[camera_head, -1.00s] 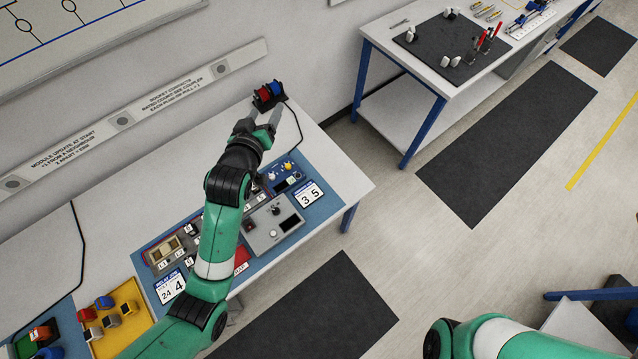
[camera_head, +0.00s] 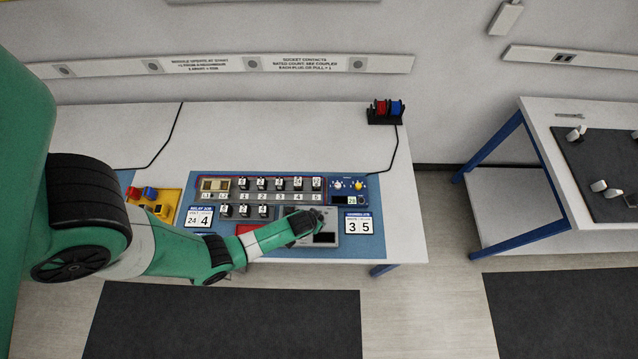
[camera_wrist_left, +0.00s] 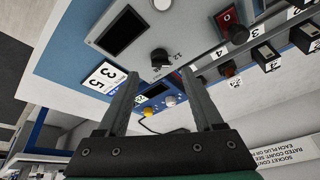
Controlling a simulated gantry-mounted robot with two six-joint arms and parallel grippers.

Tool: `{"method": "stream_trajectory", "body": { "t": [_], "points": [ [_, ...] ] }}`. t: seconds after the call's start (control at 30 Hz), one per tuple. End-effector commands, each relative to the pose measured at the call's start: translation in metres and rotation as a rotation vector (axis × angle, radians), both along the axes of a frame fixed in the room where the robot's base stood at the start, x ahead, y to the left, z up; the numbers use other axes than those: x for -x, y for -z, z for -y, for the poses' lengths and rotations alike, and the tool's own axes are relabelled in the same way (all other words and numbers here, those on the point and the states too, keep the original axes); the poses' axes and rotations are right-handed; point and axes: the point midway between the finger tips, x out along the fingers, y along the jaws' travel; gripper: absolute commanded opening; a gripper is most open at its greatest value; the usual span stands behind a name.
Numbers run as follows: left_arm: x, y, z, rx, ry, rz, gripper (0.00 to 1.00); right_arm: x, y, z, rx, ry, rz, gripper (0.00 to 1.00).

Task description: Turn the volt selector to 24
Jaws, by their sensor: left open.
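The volt selector is a black knob (camera_wrist_left: 159,57) on a grey box (camera_wrist_left: 120,12) with a dark display. It shows in the left wrist view, with a small "12" printed beside it; its exact setting is too small to tell. My left gripper (camera_wrist_left: 160,76) is open and empty, its fingers pointing toward the knob. The knob appears between and just beyond the fingertips, with no clear contact. In the head view my left gripper (camera_head: 311,220) is over the grey box (camera_head: 329,214) and hides the knob. My right gripper is not in view.
A card reading 3 5 (camera_head: 359,223) lies right of the box. Behind are a row of numbered modules (camera_head: 280,184) and a small blue panel with knobs (camera_head: 349,190). A red and blue plug holder (camera_head: 385,112) stands at the back right.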

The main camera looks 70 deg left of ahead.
Motion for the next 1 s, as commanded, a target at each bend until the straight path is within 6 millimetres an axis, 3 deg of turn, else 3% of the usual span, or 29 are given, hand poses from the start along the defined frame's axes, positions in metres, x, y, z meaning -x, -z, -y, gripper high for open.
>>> {"method": "stream_trajectory", "body": {
  "t": [0.1,0.3,0.67,1.0],
  "points": [
    [-0.008,0.031,-0.009,0.0,-0.001,0.0,0.68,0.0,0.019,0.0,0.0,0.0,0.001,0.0],
    [-0.016,0.058,-0.018,0.0,-0.001,0.001,0.68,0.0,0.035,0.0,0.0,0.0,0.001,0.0],
    [-0.019,0.061,-0.02,-0.001,0.001,0.002,0.68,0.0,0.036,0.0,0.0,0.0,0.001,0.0],
    [-0.019,0.061,-0.02,-0.001,0.001,0.002,0.07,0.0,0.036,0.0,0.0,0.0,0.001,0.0]
  ]
}}
